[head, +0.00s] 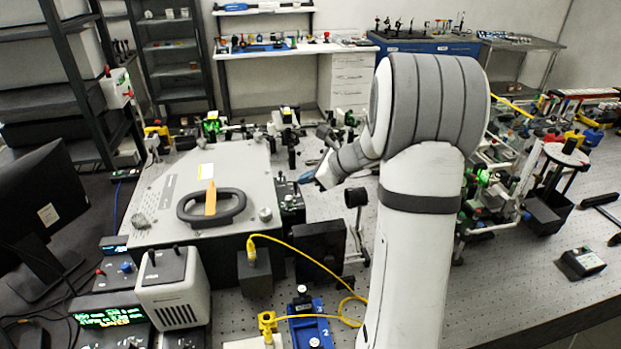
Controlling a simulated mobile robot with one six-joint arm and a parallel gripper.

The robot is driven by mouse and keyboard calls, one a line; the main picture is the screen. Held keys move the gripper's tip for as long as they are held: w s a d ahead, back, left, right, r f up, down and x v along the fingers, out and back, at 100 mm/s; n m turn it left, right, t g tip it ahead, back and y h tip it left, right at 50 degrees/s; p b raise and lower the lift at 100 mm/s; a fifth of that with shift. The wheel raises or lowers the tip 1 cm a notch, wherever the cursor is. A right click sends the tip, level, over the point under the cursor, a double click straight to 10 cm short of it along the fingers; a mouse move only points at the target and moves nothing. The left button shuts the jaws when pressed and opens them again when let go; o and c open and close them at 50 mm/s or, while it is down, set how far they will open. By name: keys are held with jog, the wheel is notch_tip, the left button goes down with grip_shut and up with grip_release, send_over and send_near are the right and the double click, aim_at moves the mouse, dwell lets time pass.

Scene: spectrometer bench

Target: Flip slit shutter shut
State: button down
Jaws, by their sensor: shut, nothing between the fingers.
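The spectrometer (185,190) is a large grey box with a black handle on top, left of my arm. A small black unit (289,196) with knobs and green marks sits against its right side. The slit shutter is too small to make out for sure; it may be part of this unit. My gripper (312,178) is small in the head view, just right of this unit and near its upper end. It looks shut and empty. I cannot tell whether it touches anything, and the shutter's position does not show.
A yellow cable (315,262) loops across the perforated bench. Crowded optics (490,180) stand on the right. The bench at lower right is mostly clear.

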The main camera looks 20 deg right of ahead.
jog(key=shift+r+p, duration=0.45)
jog(key=shift+r, duration=0.3)
jog(key=s+d+r+p, duration=0.2)
jog(key=d+r+p, duration=0.3)
jog(key=r, duration=0.2)
jog(key=shift+s+d+r, duration=0.3)
jog(key=shift+r, duration=0.1)
